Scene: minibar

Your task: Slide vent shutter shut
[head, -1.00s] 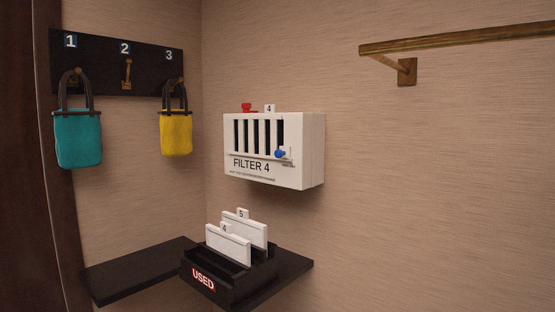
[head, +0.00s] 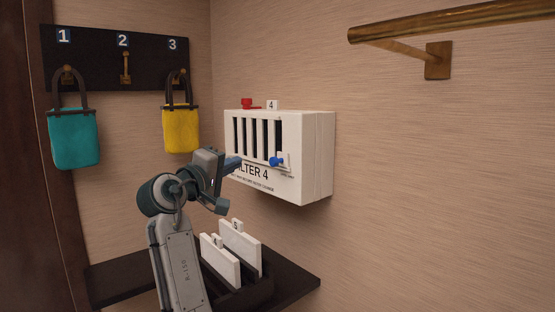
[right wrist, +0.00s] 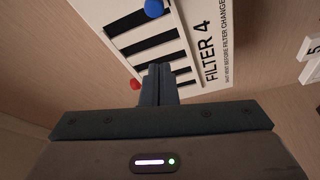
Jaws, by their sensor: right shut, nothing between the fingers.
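The white vent box (head: 318,160), marked FILTER 4, hangs on the wall. Its front slots (head: 256,133) show dark between white bars. A blue knob (head: 277,161) sits at the lower right of the slots; it also shows at the top edge of the right wrist view (right wrist: 153,8). My right gripper (head: 234,163) is shut and empty, in front of the box's lower left, left of the blue knob and apart from it. In the right wrist view its closed fingertips (right wrist: 158,70) overlap the slots; whether they touch the box I cannot tell. My left gripper is out of view.
A red knob (head: 248,103) and a tag 4 stand on top of the box. Below, a black rack (head: 248,298) holds white filter plates (head: 240,248) on a dark shelf (head: 295,276). Teal (head: 74,140) and yellow (head: 181,130) bags hang at left. A brass rail (head: 450,20) is at upper right.

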